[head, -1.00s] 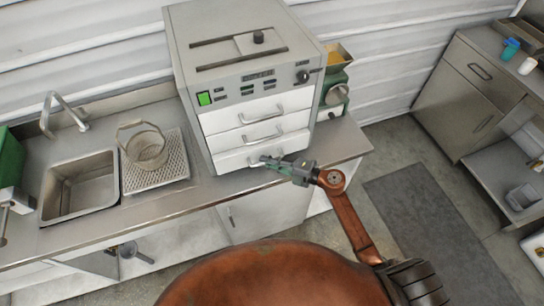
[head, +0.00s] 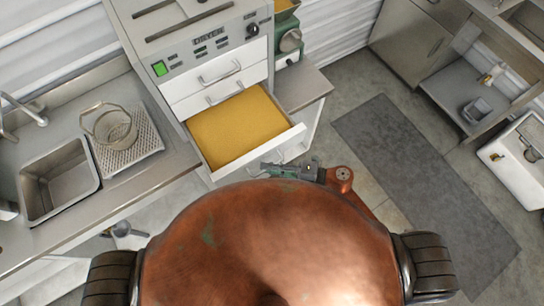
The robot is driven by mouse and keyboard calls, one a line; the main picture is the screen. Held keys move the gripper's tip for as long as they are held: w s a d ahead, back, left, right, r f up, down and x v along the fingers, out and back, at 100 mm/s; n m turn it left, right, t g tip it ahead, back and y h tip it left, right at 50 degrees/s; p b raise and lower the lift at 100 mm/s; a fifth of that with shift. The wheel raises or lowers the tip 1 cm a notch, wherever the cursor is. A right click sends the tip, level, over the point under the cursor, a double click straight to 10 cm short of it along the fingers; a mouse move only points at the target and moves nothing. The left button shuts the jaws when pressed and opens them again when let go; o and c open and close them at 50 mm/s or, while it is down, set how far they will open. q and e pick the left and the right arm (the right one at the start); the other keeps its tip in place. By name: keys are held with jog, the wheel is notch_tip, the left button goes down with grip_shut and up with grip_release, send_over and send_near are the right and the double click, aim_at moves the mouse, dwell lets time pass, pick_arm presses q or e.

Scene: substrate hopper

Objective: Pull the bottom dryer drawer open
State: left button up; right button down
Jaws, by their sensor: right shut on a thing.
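The dryer (head: 201,43) is a white and grey cabinet with a green switch, a knob and a stack of drawers with bar handles. Its bottom drawer (head: 297,134) stands pulled out in the head view, and a flat yellow-gold layer (head: 237,126) fills it. The two drawers above it, the top one (head: 250,55) and the middle one (head: 193,104), are shut. My right gripper (head: 268,166) is at the front of the bottom drawer, shut on its handle, which is mostly hidden. My left gripper is not in view.
A sink (head: 58,180) and a wire basket (head: 112,127) on a perforated tray (head: 147,146) are on the steel counter at left. A green machine (head: 290,40) stands right of the dryer. A grey mat (head: 420,170) lies on the floor at right.

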jog(key=shift+s+d, duration=0.15)
jog(key=shift+s, duration=0.1)
jog(key=c, duration=2)
grip_release()
jog(key=shift+c, duration=0.2)
jog(key=shift+d, duration=0.1)
jog(key=v, duration=1.1)
jog(key=shift+d, duration=0.4)
